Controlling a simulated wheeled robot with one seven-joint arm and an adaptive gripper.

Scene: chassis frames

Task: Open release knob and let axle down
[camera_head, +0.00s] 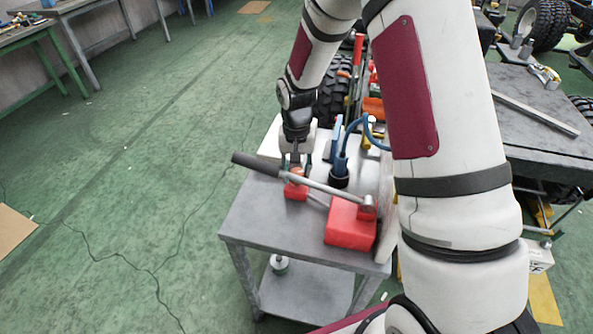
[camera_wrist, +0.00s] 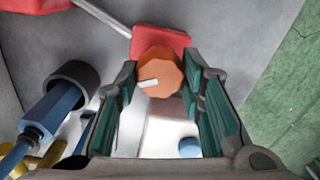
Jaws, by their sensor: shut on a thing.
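The orange release knob (camera_wrist: 158,72), with a white pointer mark, sits on a small red block (camera_wrist: 174,41) in the wrist view. The red block (camera_head: 296,192) is on the grey cart in the head view. My gripper (camera_wrist: 163,80) points down at it, its green-padded fingers shut on the knob from both sides. In the head view my gripper (camera_head: 297,163) is just above the block and partly covers the knob. The pump's lever (camera_head: 262,165), with a dark grip, runs from beside my gripper to the red pump body (camera_head: 350,225). The axle is not clearly visible; my arm hides much behind.
A blue hose fitting in a dark ring (camera_head: 339,178) stands right of my gripper. The grey cart (camera_head: 247,212) has a lower shelf holding a small canister (camera_head: 279,264). A tyre (camera_head: 331,98) is behind. Green floor on the left is open.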

